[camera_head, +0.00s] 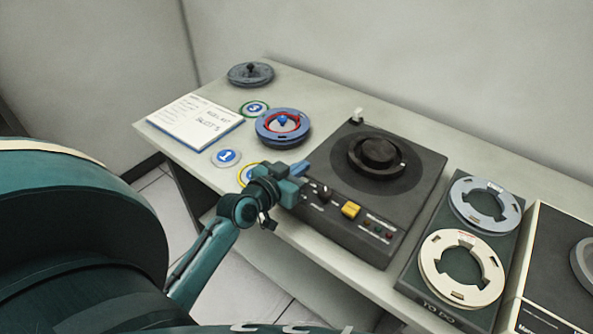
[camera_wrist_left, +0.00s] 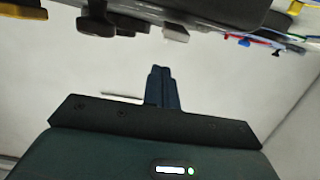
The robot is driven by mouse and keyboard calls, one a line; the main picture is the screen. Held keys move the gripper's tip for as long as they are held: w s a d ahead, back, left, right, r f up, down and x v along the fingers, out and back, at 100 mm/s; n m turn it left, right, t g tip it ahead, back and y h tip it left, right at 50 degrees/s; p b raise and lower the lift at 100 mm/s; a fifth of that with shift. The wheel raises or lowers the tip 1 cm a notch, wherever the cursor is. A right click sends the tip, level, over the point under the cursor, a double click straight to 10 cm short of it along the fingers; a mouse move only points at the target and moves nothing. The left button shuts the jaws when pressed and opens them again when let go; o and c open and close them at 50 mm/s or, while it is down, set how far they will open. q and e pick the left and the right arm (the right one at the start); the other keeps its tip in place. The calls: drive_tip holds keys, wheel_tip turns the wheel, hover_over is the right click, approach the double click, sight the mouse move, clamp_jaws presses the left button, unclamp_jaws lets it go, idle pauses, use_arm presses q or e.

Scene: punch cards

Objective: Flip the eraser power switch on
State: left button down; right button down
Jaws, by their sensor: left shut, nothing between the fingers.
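The eraser appears to be the dark grey box (camera_head: 420,180) with a round black hub on top. Its front panel has a black knob (camera_head: 323,193), a yellow rocker or button (camera_head: 351,209) and small indicator lights. Which control is the power switch cannot be read, and part of the panel's left end is hidden by my gripper. My left gripper (camera_head: 302,168) is shut and empty at the box's front left corner. In the left wrist view its closed fingertips (camera_wrist_left: 161,72) point toward the panel's underside, apart from the dark knobs (camera_wrist_left: 124,29). My right gripper is not in view.
Left of the box are a blue reel with red tape (camera_head: 265,130), numbered discs (camera_head: 226,158) and a paper card (camera_head: 192,119). A dark reel (camera_head: 250,75) lies farther back. On the right, a "TO DO" tray (camera_head: 412,270) holds two reels. The desk's front edge is close to my arm.

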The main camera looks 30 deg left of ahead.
use_arm(q)
drive_tip(key=shift+s+r+b, duration=0.45)
drive_tip(key=shift+s+r, duration=0.05)
drive_tip(key=shift+s, duration=0.4)
drive_tip(key=s+r, duration=0.3)
drive_tip(key=s, duration=0.4)
drive_tip(key=shift+a+r+b, duration=0.3)
drive_tip(key=shift+a+r, duration=0.05)
drive_tip(key=shift+r, duration=0.05)
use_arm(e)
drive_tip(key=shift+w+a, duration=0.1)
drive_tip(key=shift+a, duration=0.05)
